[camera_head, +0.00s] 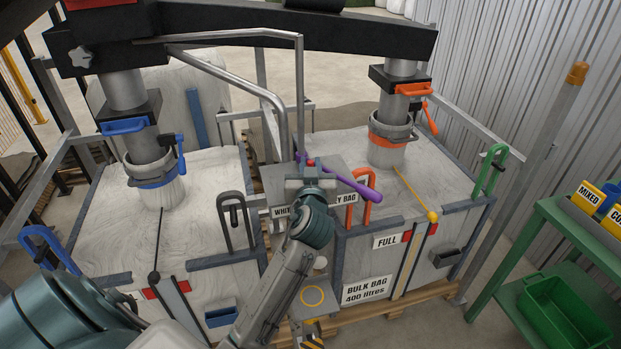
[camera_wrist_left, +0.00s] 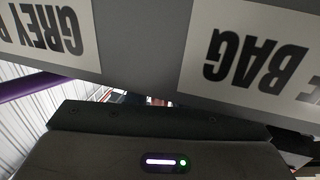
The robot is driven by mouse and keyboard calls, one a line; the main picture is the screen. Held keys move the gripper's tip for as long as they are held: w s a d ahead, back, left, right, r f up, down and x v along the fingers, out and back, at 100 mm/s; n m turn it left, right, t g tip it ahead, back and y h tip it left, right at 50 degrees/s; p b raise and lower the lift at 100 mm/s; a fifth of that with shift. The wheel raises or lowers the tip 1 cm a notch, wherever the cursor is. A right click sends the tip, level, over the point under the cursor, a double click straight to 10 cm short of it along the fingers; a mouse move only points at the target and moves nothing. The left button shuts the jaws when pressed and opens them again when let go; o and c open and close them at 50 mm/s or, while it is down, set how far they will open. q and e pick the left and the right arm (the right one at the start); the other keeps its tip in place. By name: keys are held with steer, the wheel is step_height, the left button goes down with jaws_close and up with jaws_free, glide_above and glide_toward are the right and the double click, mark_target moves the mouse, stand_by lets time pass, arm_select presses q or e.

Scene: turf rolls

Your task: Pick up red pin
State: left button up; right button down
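A small red piece, which looks like the red pin (camera_head: 311,162), shows just beyond my left gripper (camera_head: 311,172) in the head view, beside the root of a purple lever (camera_head: 355,185). Most of the piece is hidden behind the gripper. My left gripper is at the grey centre post between the two bulk bags. Its fingertips are hidden, so I cannot tell whether it is open or touches the pin. In the left wrist view, the dark gripper body fills the bottom, with a tiny reddish patch (camera_wrist_left: 134,97) just above it. My right gripper is not in view.
Signs reading "GREY BAG" (camera_wrist_left: 45,28) and "BAG" (camera_wrist_left: 250,55) hang close above the gripper, upside down. An orange handle (camera_head: 361,190) and black handle (camera_head: 232,222) stand nearby. A green rack (camera_head: 540,235) is at right; a dark beam (camera_head: 290,28) crosses overhead.

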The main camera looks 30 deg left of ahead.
arm_select(q)
jaws_close()
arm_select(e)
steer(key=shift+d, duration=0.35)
arm_select(q)
steer(key=shift+r, duration=0.1)
